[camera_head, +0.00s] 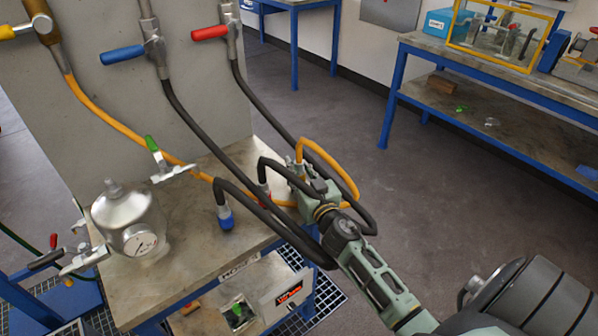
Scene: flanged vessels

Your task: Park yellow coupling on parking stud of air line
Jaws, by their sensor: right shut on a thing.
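The yellow air hose (110,122) runs from the yellow-handled valve (40,25) down across the bench top. It loops up beside my right gripper (303,182) and bends down to its end between the fingers. My right gripper is shut on this hose end, over the right part of the bench. The yellow coupling there is mostly hidden by the fingers. A blue coupling (226,218) and a red coupling (263,196) hang on black hoses just left of the gripper. I cannot make out the parking stud. My left gripper is not in view.
A silver vessel with a gauge (128,220) stands on the bench (185,262), left of the couplings. A green-handled valve (160,163) is behind it. Black hoses pass close behind and under my right wrist. Floor is clear between bench and the rear shelf table (500,130).

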